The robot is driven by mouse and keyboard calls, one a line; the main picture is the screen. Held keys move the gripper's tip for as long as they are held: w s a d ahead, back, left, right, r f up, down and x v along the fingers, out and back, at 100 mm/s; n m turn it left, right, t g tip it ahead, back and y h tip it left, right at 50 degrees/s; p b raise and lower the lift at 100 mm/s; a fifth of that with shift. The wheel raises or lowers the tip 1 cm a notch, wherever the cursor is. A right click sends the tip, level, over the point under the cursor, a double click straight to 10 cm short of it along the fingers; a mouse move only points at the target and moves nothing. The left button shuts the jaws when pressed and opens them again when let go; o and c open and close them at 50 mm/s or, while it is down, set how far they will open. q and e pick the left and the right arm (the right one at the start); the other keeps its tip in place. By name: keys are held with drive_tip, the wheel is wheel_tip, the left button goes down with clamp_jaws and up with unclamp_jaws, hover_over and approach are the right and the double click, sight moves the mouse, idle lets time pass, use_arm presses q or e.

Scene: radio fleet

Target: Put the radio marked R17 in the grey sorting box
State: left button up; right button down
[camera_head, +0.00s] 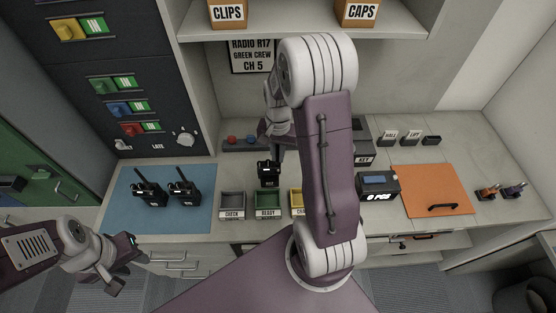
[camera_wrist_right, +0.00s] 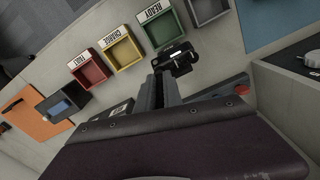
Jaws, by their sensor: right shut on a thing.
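My right gripper (camera_head: 273,150) is shut on a black radio (camera_head: 268,174), which hangs above the back of the green box. The radio also shows in the right wrist view (camera_wrist_right: 178,60), at the fingertips; its marking cannot be read. The grey sorting box (camera_head: 232,205), labelled CHECK, stands at the left of the box row, left of and nearer than the held radio. It also shows in the right wrist view (camera_wrist_right: 208,10) and looks empty. Two more black radios (camera_head: 150,190) (camera_head: 184,188) stand on the blue mat. My left gripper (camera_head: 124,262) is open and empty at the lower left.
The green READY box (camera_head: 268,213) and yellow box (camera_head: 297,199) adjoin the grey one; the red box (camera_wrist_right: 87,68) is hidden by my right arm in the head view. A wall sign (camera_head: 251,56) reads RADIO R17, GREEN CREW, CH 5.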

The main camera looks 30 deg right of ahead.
sight(278, 166)
wheel_tip(278, 166, down, 3)
drive_tip(key=shift+s+f+p, duration=0.1)
drive_tip(key=shift+s+p, duration=0.05)
drive_tip(key=shift+p, duration=0.5)
drive_tip(key=shift+f, duration=0.55)
drive_tip(key=c, duration=1.5)
unclamp_jaws()
